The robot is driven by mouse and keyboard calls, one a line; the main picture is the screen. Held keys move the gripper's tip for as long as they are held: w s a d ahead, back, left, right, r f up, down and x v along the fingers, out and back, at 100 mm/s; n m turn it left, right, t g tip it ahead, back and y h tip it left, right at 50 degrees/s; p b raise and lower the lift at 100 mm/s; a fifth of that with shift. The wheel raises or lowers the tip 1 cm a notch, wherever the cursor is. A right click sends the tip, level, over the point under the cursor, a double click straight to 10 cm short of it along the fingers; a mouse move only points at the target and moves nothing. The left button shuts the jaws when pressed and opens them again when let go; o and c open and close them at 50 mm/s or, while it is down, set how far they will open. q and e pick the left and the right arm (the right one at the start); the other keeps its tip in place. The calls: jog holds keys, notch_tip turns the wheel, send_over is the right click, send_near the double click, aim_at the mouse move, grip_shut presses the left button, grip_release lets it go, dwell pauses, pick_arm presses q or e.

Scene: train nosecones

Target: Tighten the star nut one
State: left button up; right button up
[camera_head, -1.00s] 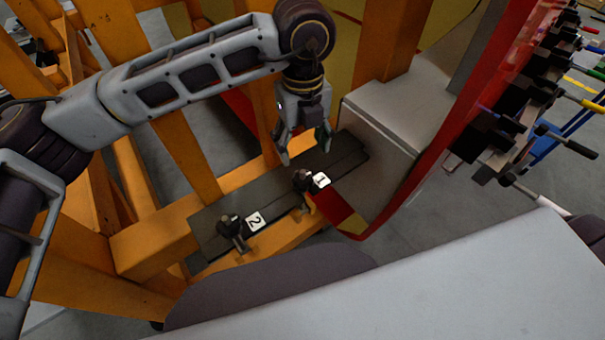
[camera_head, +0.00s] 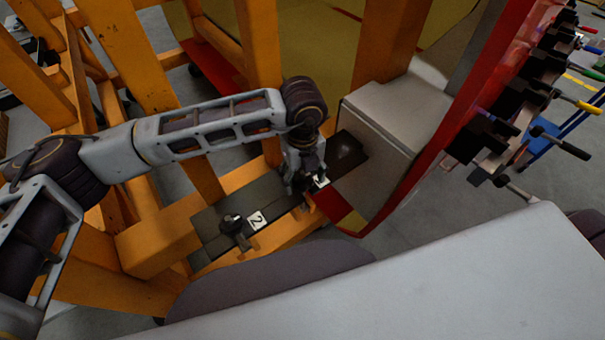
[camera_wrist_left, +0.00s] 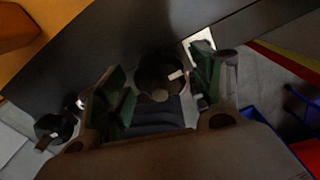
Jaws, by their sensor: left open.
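Star nut one (camera_wrist_left: 158,75) is a dark knob on the dark plate (camera_head: 225,205); in the wrist view it lies between the two green-padded fingers of my left gripper (camera_wrist_left: 155,95). The fingers stand apart, one on each side of the nut; I cannot tell if either touches it. In the head view my left gripper (camera_head: 303,185) is lowered over the nut and hides it. The white label (camera_head: 320,182) beside it is partly covered. Star nut two (camera_head: 231,222) sits to the left, next to a white label marked 2 (camera_head: 257,220). My right gripper is not in view.
Orange beams (camera_head: 150,240) carry the dark plate. A grey block (camera_head: 385,130) and a curved red panel edge (camera_head: 425,160) stand close on the right. A rack of dark clamps with coloured handles (camera_head: 520,110) is at the upper right.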

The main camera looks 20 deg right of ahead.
pick_arm(q)
jog(key=shift+f, duration=0.15)
jog(key=c, duration=1)
